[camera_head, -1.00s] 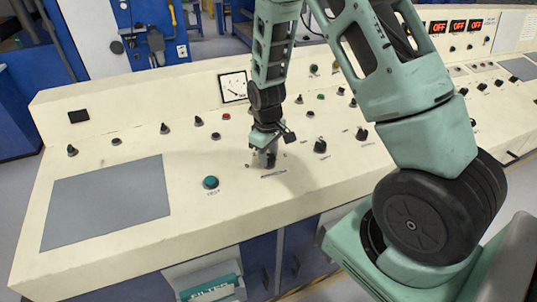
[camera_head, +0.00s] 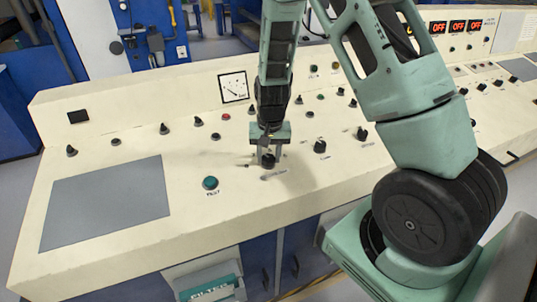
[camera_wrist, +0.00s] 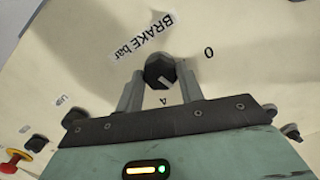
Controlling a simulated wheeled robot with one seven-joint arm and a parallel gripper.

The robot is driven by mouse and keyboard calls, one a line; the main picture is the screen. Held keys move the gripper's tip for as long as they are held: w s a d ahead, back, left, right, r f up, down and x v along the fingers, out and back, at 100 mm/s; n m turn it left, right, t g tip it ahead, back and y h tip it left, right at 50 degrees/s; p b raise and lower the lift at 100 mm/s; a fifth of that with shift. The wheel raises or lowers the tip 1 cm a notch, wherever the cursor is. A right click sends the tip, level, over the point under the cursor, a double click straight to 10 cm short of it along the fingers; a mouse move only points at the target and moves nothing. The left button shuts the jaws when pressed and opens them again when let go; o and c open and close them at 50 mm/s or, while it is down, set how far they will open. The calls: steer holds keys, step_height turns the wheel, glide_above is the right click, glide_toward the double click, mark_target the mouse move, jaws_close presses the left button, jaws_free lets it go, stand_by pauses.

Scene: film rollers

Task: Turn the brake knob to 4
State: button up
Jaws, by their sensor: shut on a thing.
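The brake knob (camera_wrist: 160,68) is black and round with a white pointer mark, and sits on the cream panel under the label "BRAKE bar". My gripper (camera_wrist: 161,90) has one finger on each side of the knob and is shut on it. The white mark lies at the lower side of the knob in the wrist view, toward the printed 4 and slightly to its right. The printed 0 is at the upper right. In the head view my gripper (camera_head: 267,154) points down at the knob (camera_head: 268,162), which the fingers partly hide.
Other black knobs (camera_head: 320,146) stand to the right on the panel. A green button (camera_head: 211,183) and a grey plate (camera_head: 105,203) are to the left. A dial gauge (camera_head: 234,87) is behind. A red button (camera_wrist: 13,161) shows at the wrist view's lower left.

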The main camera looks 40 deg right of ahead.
mark_target(274, 159)
steer(key=m, duration=0.4)
steer(key=shift+d+r+m, duration=0.1)
steer(key=shift+m, duration=2.2)
steer(key=shift+t, duration=0.3)
steer(key=o, duration=1)
step_height(274, 159, up, 17)
steer(key=s+p, duration=0.1)
steer(key=shift+s+d+r, duration=0.15)
steer(key=shift+s+d, duration=0.1)
steer(key=shift+d, duration=0.15)
